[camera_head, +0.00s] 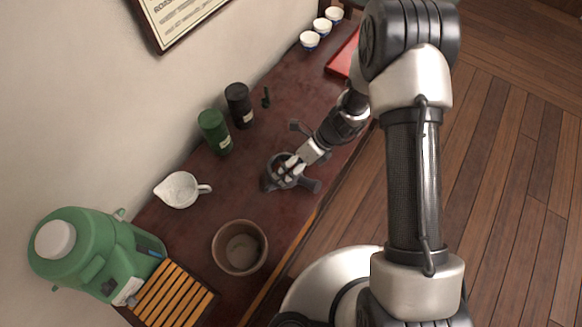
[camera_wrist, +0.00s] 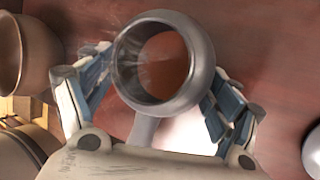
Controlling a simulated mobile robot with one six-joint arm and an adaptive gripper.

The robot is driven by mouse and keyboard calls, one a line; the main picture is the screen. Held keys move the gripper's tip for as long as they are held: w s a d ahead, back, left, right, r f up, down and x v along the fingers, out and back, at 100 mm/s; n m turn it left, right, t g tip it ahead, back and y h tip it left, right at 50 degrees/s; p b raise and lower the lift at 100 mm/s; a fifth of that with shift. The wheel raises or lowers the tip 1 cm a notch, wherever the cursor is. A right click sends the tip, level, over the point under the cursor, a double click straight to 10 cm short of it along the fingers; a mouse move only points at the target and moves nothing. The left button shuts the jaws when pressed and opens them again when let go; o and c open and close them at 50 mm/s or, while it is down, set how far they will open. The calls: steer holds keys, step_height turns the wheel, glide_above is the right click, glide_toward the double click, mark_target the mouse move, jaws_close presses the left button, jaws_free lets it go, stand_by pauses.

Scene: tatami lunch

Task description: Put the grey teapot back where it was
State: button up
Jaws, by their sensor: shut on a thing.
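The fingers of my gripper (camera_wrist: 158,92) lie on both sides of the pot. I cannot tell whether its base touches the table.
A brown bowl (camera_head: 240,262) stands below left of the teapot, beside a slatted wooden tray (camera_head: 172,294) and green dispenser (camera_head: 95,250). A white pitcher (camera_head: 180,190), green canister (camera_head: 215,133) and black canister (camera_head: 239,106) stand along the wall. Small cups (camera_head: 310,41) stand at the far end.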

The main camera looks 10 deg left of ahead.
steer(key=o, duration=1.4)
steer(key=shift+f, duration=0.1)
steer(key=shift+c, duration=0.2)
steer(key=shift+w+d+r, duration=0.15)
steer(key=shift+r, duration=0.35)
steer(key=s+d+r+n+t+h+p, duration=0.15)
steer(key=d+r+n, duration=0.4)
steer(key=r, duration=0.95)
steer(key=d+r+n+t+p, duration=0.1)
steer(key=d+r+n+p, duration=0.35)
steer(key=r, duration=1.05)
steer(key=s+d+r+n+t+h+b, duration=0.1)
steer(key=s+d+r+n+t+h, duration=0.3)
steer(key=s+d+r+n, duration=0.7)
steer(key=s+n, duration=0.2)
steer(key=s, duration=0.1)
steer(key=shift+d+n+t, duration=0.3)
steer(key=shift+d+t, duration=0.05)
steer(key=shift+d, duration=0.05)
